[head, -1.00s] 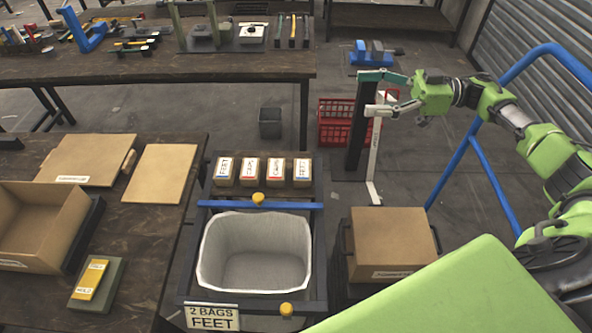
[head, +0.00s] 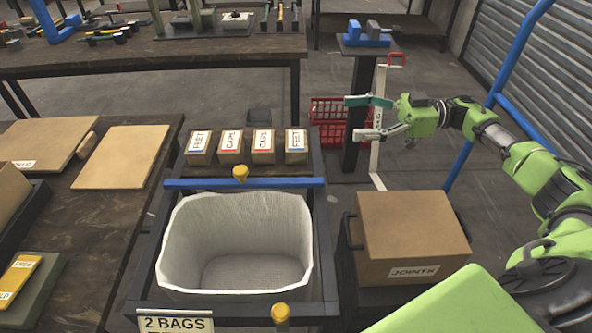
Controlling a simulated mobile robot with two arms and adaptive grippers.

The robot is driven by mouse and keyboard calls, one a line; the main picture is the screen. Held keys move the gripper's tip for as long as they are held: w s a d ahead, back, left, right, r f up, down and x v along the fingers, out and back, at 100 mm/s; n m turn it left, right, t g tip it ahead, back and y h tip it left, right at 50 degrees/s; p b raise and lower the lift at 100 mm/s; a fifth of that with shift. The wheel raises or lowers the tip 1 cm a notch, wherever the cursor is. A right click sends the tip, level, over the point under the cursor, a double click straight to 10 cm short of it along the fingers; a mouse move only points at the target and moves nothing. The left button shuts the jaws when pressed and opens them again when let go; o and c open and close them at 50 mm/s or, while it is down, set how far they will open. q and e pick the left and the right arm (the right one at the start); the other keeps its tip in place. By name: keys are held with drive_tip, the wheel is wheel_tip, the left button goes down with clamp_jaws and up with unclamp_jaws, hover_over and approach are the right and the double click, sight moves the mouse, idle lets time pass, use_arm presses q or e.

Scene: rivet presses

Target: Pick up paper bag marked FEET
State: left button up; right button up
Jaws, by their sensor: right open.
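Several small brown paper bags stand in a row at the back of the dark frame. A bag marked FEET with a blue label edge (head: 200,147) is at the left end, and another FEET bag (head: 296,147) is at the right end. Two bags marked CAPS (head: 231,147) (head: 263,147) stand between them. My right gripper (head: 352,118) is open and empty, to the right of the bags and clear of them, with its fingers pointing left. My left gripper is not in view.
A white-lined bin (head: 236,215) sits in the frame before a blue bar (head: 245,183). A sign (head: 175,322) at the front reads 2 BAGS. A red crate (head: 328,120) and blue rail (head: 512,50) are behind.

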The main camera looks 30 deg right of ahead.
drive_tip(key=b, duration=0.4)
approach(296, 140)
drive_tip(key=v, duration=0.4)
drive_tip(key=x, duration=0.9)
drive_tip(key=shift+s+f, duration=0.15)
drive_tip(key=shift+f, duration=0.05)
drive_tip(key=b+x, duration=0.1)
drive_tip(key=x, duration=0.3)
drive_tip(key=shift+w+a+f, duration=0.15)
drive_tip(key=shift+w+a, duration=0.1)
drive_tip(key=shift+a, duration=0.05)
drive_tip(key=shift+w+a, duration=0.1)
drive_tip(key=shift+a, duration=0.1)
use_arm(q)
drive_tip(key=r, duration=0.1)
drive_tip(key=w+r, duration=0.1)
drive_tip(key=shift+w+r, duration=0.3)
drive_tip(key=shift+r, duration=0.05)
use_arm(e)
drive_tip(key=c, duration=1.3)
